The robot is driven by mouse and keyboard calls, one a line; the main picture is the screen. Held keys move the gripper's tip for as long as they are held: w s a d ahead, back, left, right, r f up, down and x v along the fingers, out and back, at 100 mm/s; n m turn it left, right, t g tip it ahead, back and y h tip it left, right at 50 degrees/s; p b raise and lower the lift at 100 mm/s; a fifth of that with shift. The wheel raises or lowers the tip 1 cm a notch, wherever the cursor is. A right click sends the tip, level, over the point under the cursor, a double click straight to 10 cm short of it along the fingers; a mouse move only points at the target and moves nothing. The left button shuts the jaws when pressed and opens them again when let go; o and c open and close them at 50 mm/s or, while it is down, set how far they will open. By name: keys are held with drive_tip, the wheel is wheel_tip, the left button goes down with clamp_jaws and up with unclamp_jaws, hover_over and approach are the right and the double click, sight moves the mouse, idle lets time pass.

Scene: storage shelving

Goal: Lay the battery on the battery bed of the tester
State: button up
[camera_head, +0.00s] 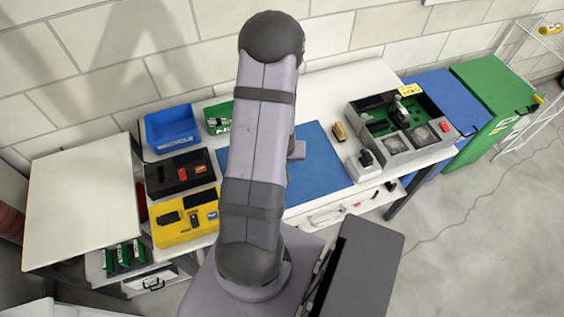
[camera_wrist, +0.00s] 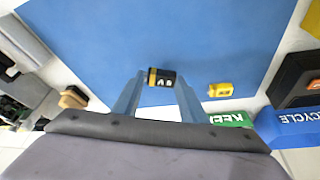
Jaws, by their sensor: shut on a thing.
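My gripper (camera_wrist: 158,84) is shut on a battery (camera_wrist: 166,79), black with a yellow end and pale lettering, above the blue mat in the wrist view. In the head view my arm hides the battery and most of the gripper. A yellow device (camera_head: 172,235) with dark recesses and a small screen stands left of the mat, apart from the gripper; it looks like the tester. Its edge shows at the upper right of the wrist view (camera_wrist: 313,20). I cannot make out clearly which recess is the battery bed.
A second, yellow battery (camera_wrist: 221,90) lies near the mat's edge. A black device (camera_head: 180,174) stands behind the yellow one. A blue bin (camera_head: 170,130) and green bin (camera_head: 218,117) are at the back. A grey case (camera_head: 402,158) stands right. The blue mat (camera_head: 322,172) has free room.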

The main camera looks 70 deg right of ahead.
drive_tip(key=shift+f, duration=1.55)
drive_tip(key=shift+f, duration=0.2)
drive_tip(key=o, duration=1)
drive_tip(key=shift+r, duration=0.15)
drive_tip(key=shift+s+a+r, duration=0.1)
drive_tip(key=shift+a+r, duration=0.05)
drive_tip(key=shift+r, duration=0.5)
drive_tip(key=p+v, duration=0.1)
drive_tip(key=v, duration=0.9)
drive_tip(key=shift+a+r, duration=0.2)
drive_tip(key=shift+r, duration=0.15)
